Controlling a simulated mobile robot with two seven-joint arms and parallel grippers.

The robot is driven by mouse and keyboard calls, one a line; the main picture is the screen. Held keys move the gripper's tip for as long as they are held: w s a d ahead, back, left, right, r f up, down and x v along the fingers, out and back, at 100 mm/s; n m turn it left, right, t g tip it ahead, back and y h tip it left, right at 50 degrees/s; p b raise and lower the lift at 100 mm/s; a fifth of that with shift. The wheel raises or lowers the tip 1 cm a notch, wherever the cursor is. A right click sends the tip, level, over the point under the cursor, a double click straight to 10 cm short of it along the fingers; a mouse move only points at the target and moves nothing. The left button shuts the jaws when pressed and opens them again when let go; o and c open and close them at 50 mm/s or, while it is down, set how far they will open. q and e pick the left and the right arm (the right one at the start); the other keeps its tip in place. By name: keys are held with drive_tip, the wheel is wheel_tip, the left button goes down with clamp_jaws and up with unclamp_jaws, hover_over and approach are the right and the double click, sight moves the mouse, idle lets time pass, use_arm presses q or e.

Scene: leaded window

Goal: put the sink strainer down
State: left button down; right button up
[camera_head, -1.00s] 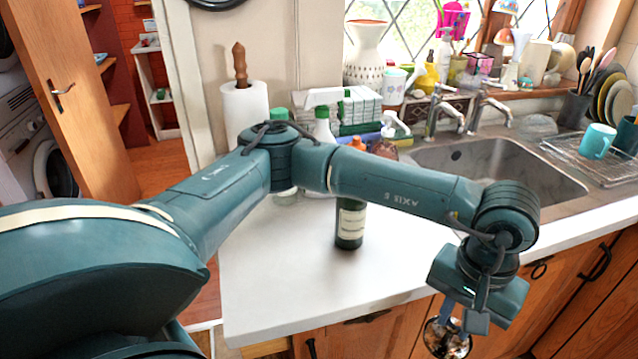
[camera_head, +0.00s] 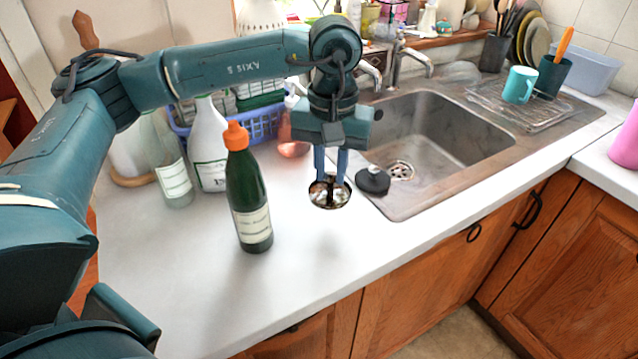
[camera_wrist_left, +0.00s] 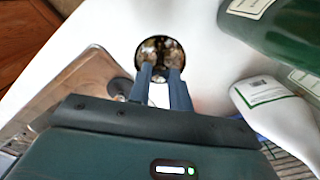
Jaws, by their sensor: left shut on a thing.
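My left gripper (camera_head: 331,172) points down over the white counter, left of the sink. It is shut on the sink strainer (camera_head: 328,196), a small round shiny metal cup with a dark rim. The strainer also shows in the left wrist view (camera_wrist_left: 160,44), at the tips of my fingers (camera_wrist_left: 159,76). It is over the counter (camera_head: 305,264); I cannot tell whether it touches the surface. My right gripper is in neither view.
A green bottle with an orange cap (camera_head: 248,195) stands left of the strainer. A black sink plug (camera_head: 373,181) lies close on the right, by the steel sink (camera_head: 440,125). Spray bottles and a blue basket (camera_head: 262,124) stand behind. The front counter is clear.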

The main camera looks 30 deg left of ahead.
sight(330, 195)
use_arm(q)
wheel_tip(330, 195, down, 6)
drive_tip(key=shift+r, duration=0.2)
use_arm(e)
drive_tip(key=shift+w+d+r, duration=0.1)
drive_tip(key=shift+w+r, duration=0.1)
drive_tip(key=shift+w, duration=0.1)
use_arm(q)
drive_tip(key=shift+f, duration=0.1)
drive_tip(key=shift+f, duration=0.15)
drive_tip(key=c, duration=1.3)
unclamp_jaws()
